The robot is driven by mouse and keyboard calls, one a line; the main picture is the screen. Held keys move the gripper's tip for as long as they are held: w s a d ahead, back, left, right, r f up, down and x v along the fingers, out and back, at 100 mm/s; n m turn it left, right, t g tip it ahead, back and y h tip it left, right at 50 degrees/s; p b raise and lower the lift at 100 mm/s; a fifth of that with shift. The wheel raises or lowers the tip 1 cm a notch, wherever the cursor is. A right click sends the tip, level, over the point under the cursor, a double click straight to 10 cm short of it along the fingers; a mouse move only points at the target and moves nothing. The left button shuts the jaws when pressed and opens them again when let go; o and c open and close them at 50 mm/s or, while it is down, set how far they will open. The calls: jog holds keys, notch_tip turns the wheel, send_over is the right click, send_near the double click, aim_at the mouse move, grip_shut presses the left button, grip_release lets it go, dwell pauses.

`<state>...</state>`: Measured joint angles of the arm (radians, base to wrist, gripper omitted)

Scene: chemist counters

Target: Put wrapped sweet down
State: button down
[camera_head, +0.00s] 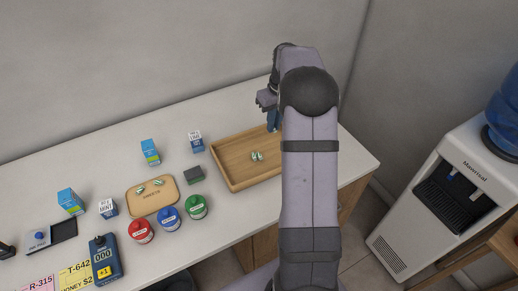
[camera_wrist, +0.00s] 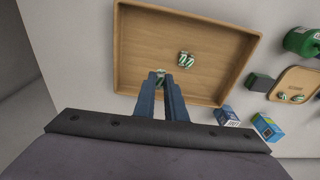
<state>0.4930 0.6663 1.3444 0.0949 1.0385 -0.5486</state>
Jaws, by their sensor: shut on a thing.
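My gripper (camera_wrist: 161,84) is shut on a green-and-white wrapped sweet (camera_wrist: 161,76), seen between the fingertips in the wrist view. The gripper is over the wooden tray (camera_wrist: 128,50), near one of its long sides; the height above the tray floor is hard to tell. Two similar sweets (camera_wrist: 186,60) lie side by side on the tray floor, apart from my fingers. In the head view the tray (camera_head: 227,172) stands at the right of the counter with those sweets (camera_head: 257,156) in it. My arm hides the tray's right part and the held sweet there.
A small board (camera_head: 141,208) with two sweets lies left of the tray. Red (camera_head: 141,231), blue (camera_head: 169,218) and green (camera_head: 196,207) round containers stand before it. A dark green block (camera_head: 195,175) and blue-white boxes (camera_head: 150,152) are close by. A water dispenser (camera_head: 440,210) stands right of the counter.

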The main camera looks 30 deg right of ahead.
aim_at(271, 151)
jog(key=shift+f, duration=0.1)
jog(key=shift+f+p, duration=1.65)
jog(key=shift+f, duration=3.25)
jog(key=shift+f, duration=0.15)
jog(key=c, duration=1.8)
grip_release()
jog(key=r+b, duration=0.1)
jog(key=r, duration=0.3)
jog(key=s+r+b, duration=0.1)
jog(key=r, duration=0.3)
jog(key=r+b, duration=0.1)
jog(key=r, duration=0.3)
jog(key=shift+s+d+r, duration=0.15)
jog(key=shift+s+d, duration=0.05)
jog(key=shift+s, duration=0.05)
jog(key=shift+a, duration=0.1)
